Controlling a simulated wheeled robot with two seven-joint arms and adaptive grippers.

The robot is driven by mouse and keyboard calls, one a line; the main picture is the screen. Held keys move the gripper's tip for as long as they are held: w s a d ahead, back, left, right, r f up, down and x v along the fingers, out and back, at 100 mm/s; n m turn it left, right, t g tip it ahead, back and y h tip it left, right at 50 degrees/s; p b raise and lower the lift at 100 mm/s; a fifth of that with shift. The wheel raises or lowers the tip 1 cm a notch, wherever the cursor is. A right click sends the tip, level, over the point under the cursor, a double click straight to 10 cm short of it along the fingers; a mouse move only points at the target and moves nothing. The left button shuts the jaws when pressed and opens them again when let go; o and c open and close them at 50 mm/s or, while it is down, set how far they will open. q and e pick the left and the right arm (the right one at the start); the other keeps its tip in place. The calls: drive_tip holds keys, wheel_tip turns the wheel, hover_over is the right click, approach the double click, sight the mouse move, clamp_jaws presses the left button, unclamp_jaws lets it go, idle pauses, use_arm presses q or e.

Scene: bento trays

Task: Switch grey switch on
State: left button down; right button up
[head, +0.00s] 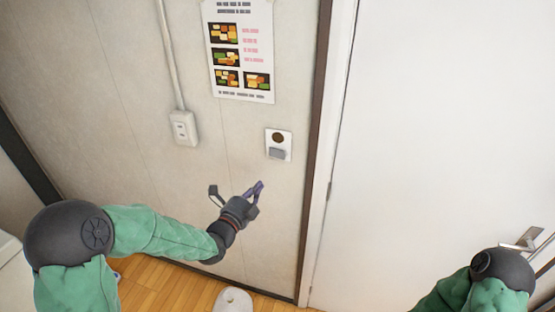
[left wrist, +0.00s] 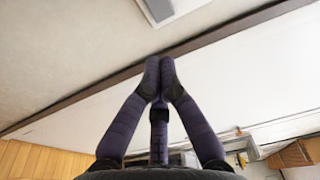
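The grey switch (head: 277,154) is a small grey rocker at the bottom of a white wall plate (head: 286,134), below a dark brown round part. Whether it is on or off cannot be told. My left gripper (head: 257,188) is below and slightly left of the plate, apart from it. Its purple fingers meet at the tips in the left wrist view (left wrist: 159,70), with nothing between them. The plate shows partly at the top edge of that view (left wrist: 157,10), beyond the fingertips. My right arm shows at the lower right of the head view, but its gripper is out of frame.
A white socket box (head: 184,128) with a conduit is on the wall to the left. A poster (head: 240,50) hangs above the switch. A brown door frame (head: 314,150) and white door (head: 430,120) with a metal handle (head: 526,240) are to the right.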

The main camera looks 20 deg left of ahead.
sight(282, 158)
use_arm(q)
drive_tip(key=shift+f, duration=0.1)
drive_tip(key=w+d, duration=0.1)
drive_tip(key=w, duration=0.8)
drive_tip(key=w+d+p, duration=0.1)
drive_tip(key=w, duration=0.3)
drive_tip(key=shift+w+d, duration=0.35)
drive_tip(key=shift+w, duration=0.05)
use_arm(e)
drive_tip(key=shift+r, duration=0.45)
use_arm(q)
drive_tip(key=shift+d, duration=0.1)
